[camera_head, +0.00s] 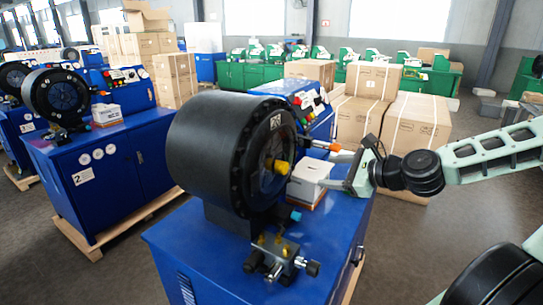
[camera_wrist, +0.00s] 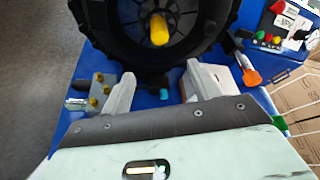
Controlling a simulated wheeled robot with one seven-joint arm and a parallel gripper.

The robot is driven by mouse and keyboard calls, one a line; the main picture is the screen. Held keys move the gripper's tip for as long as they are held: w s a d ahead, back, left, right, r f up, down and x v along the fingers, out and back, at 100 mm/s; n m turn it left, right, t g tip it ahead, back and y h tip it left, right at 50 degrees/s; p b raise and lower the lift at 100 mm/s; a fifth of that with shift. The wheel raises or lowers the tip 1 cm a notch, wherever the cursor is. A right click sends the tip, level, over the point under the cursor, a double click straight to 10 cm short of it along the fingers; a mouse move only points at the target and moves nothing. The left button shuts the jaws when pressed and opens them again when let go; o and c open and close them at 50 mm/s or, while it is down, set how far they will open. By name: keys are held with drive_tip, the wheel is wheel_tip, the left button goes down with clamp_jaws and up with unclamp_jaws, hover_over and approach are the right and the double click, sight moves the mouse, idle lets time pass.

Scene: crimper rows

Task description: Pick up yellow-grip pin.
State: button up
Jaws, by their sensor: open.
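The yellow-grip pin (camera_head: 281,167) sticks out from the open front of the large black round crimper head (camera_head: 222,150). In the wrist view its yellow grip (camera_wrist: 157,30) stands against the dark crimper opening (camera_wrist: 130,25), beyond my fingertips and roughly in line with the gap between them. My gripper (camera_head: 335,171) is to the right of the crimper face, apart from the pin. In the wrist view my gripper (camera_wrist: 160,80) is open, its two grey fingers spread with nothing held between them.
An orange-grip piece (camera_wrist: 248,77) and a cyan-grip piece (camera_wrist: 165,93) are close by. A white-topped box (camera_head: 311,178) stands beside my gripper on the blue cabinet (camera_head: 325,235). A metal valve block (camera_head: 275,255) sits in front. Cardboard boxes (camera_head: 415,130) stand behind my arm.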

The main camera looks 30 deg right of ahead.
drive_tip(key=p, duration=0.2)
approach(286, 169)
drive_tip(key=x, duration=0.4)
drive_tip(key=shift+w+a+f+p, duration=0.1)
drive_tip(key=shift+w+f+p, duration=0.05)
drive_tip(key=shift+w+p, duration=0.2)
drive_tip(key=p+x, duration=0.1)
drive_tip(key=x, duration=0.2)
drive_tip(key=shift+w+a+p, duration=0.1)
drive_tip(key=shift+p, duration=0.3)
drive_tip(key=shift+w+a+f, duration=0.1)
drive_tip(key=shift+w+f, duration=0.15)
drive_tip(key=shift+w, duration=0.1)
drive_tip(key=c, duration=1.3)
